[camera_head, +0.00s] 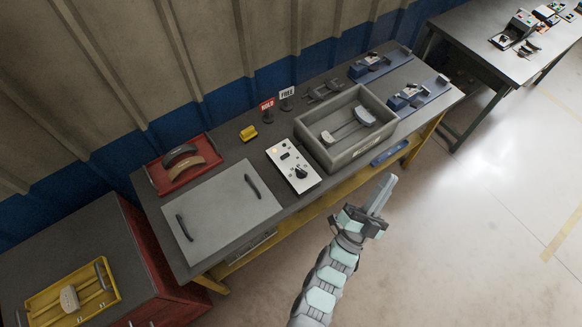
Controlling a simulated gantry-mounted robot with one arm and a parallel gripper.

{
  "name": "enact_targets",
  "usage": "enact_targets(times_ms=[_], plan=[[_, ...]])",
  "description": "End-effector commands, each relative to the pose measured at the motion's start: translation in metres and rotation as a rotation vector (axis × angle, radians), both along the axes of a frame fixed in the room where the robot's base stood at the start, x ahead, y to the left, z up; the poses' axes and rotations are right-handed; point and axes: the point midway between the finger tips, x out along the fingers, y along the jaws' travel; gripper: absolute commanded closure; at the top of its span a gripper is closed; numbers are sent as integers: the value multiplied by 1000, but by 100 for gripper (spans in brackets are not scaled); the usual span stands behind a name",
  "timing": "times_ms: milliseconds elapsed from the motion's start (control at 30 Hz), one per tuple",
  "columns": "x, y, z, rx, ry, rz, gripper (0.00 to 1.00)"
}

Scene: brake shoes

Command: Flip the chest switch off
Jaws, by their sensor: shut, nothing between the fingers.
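A white control panel (288,178) lies on the workbench near its front edge. It has a black knob (300,172), a small dark switch (284,156) and a small amber spot that looks lit. The switch's position is too small to tell. A grey chest-like box with a flat lid and two dark handles (221,213) is left of the panel. My gripper (384,187) is shut and empty, in front of the bench and right of the panel, apart from both.
A grey open bin (312,137) holding a metal part stands right of the panel. A red tray (156,178) with curved shoes, a yellow block (248,133) and HOLD and FREE signs (287,93) are on the bench. A yellow tray (42,302) is at lower left. The floor around my gripper is clear.

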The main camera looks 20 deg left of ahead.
Motion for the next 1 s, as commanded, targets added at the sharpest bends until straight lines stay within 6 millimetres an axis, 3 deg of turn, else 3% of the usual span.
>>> enact_targets(times_ms=[33,100,200,300,433,567,700,800,1000], plan=[[32,-8,-41,118,85,66,100],[74,-14,-90,318,212,168,100],[120,-7,-161,622,384,306,100],[152,16,-228,939,552,431,100],[172,68,-294,1355,769,571,100],[170,131,-327,1733,993,671,100],[150,186,-334,2029,1215,717,100],[136,210,-330,2154,1337,721,100],[123,227,-323,2247,1432,716,100]])
